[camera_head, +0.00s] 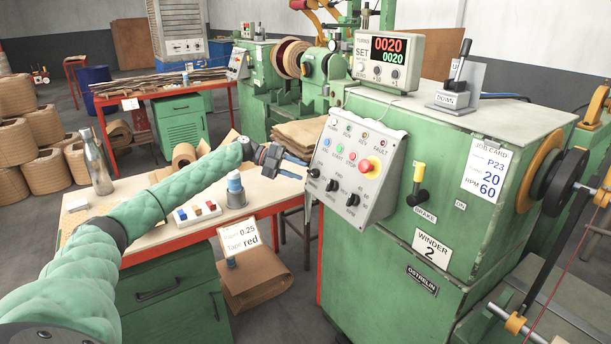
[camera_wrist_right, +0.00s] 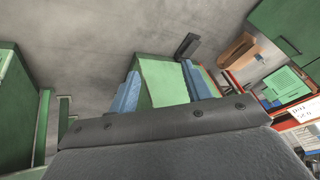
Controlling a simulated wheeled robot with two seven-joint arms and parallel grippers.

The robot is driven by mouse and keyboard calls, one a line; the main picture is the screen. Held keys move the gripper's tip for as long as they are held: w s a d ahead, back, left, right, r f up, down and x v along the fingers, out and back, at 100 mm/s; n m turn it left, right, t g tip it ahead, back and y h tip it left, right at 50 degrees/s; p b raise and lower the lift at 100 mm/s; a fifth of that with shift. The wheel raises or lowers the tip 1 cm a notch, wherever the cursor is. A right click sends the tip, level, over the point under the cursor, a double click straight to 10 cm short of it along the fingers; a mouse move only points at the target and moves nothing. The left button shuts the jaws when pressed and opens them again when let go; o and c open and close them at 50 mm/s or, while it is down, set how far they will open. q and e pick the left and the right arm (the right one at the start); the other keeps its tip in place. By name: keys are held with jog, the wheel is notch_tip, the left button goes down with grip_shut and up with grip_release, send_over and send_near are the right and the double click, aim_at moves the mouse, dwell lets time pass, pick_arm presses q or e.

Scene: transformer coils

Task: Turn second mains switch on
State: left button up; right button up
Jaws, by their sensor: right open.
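The green winder marked "WINDER 2" (camera_head: 450,235) stands at the right in the head view. Its sloped grey control panel (camera_head: 375,150) carries small lamps, buttons, a red stop knob on yellow (camera_head: 370,167) and black knobs (camera_head: 332,185) along the lower edge. I cannot read which one is the mains switch, nor its position.
A yellow-tipped brake lever (camera_head: 418,180) juts from the winder. A turns counter (camera_head: 392,60) sits on top. Another winder stands behind.

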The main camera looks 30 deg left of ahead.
pick_arm(q)
jog(key=v, duration=0.3)
jog(key=shift+a+r, duration=0.1)
jog(key=shift+a, duration=0.15)
pick_arm(e)
notch_tip(320, 180, down, 3)
jog(key=shift+w+a+r, duration=0.1)
jog(key=shift+w+a, duration=0.05)
